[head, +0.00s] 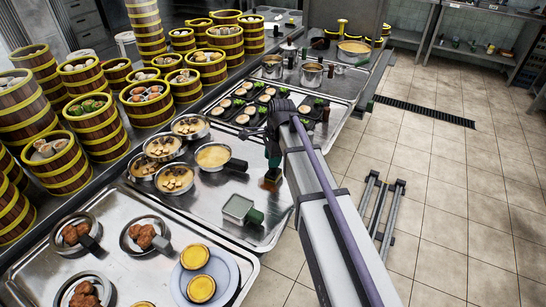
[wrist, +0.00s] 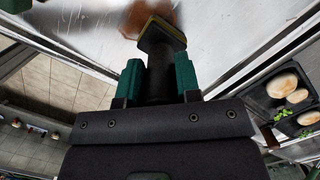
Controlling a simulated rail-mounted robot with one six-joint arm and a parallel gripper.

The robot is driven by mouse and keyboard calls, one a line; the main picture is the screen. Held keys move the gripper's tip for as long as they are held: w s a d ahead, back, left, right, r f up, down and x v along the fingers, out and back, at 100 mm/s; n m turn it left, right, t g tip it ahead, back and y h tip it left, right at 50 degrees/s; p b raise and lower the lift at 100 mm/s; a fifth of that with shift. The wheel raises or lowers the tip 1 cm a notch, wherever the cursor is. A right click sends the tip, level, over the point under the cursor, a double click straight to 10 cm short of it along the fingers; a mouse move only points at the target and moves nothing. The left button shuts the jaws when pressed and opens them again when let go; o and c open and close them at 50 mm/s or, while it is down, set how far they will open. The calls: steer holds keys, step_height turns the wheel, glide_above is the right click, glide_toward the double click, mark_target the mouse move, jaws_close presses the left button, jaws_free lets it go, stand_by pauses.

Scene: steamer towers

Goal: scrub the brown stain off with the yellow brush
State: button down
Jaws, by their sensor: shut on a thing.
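My gripper (wrist: 158,78) is shut on the dark handle of the brush (wrist: 162,36), between its two green fingers in the wrist view. The brush has a dark head with a yellowish edge and points down at the metal tray. The brown stain (wrist: 143,17) shows on the tray's bright surface right at the brush head, partly covered by it. Whether the bristles touch it I cannot tell.
Pans of food (head: 213,157) stand left of my gripper on the same tray. A square green-handled container (head: 240,209) lies nearer the front. Dark plates with buns and greens (head: 258,98) lie behind. Steamer towers (head: 97,130) line the left. The floor at right is mostly open.

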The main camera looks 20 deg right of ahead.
steer(key=s+a, duration=0.3)
steer(key=shift+s+a+f, duration=0.1)
steer(key=shift+s, duration=0.15)
stand_by(0.4)
steer(key=shift+w+d, duration=1.75)
steer(key=shift+w, duration=0.1)
steer(key=shift+w+r+p, duration=0.1)
steer(key=shift+r+p, duration=0.35)
steer(key=shift+r, duration=0.25)
step_height(320, 180, up, 5)
steer(key=p, duration=0.5)
steer(key=shift+r+p, duration=0.2)
steer(key=shift+p, duration=0.15)
steer(key=shift+f, duration=0.2)
